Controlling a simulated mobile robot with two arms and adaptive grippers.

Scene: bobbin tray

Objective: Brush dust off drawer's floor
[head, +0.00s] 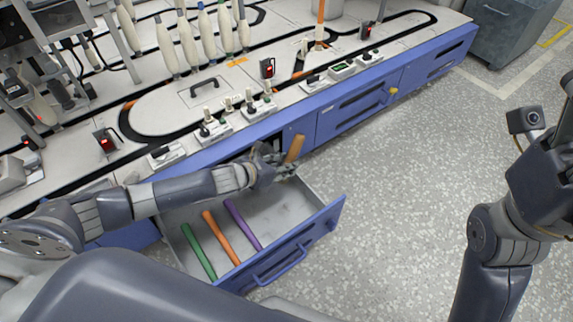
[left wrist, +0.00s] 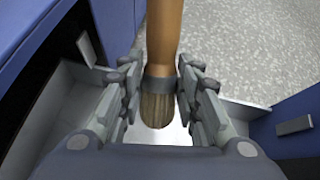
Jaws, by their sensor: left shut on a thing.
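My left gripper (head: 279,169) is shut on a brush (head: 294,148) with an orange-brown wooden handle. In the left wrist view the fingers (left wrist: 160,90) grip it near its dark band, with the brown bristles (left wrist: 157,110) between them and the handle (left wrist: 164,35) extending away. The blue-fronted drawer (head: 325,219) is pulled open, and my left gripper is over its back right part. A green bobbin (head: 199,251), an orange bobbin (head: 221,238) and a purple bobbin (head: 243,225) lie side by side on the grey drawer floor. I cannot make out dust there.
The blue cabinet (head: 350,108) with a white worktop (head: 165,100) stands behind the drawer. The worktop carries tracks, several cream bobbins (head: 167,45) and small devices. The speckled floor (head: 400,200) to the right is clear. My right arm (head: 497,235) is at the right edge, away from the drawer.

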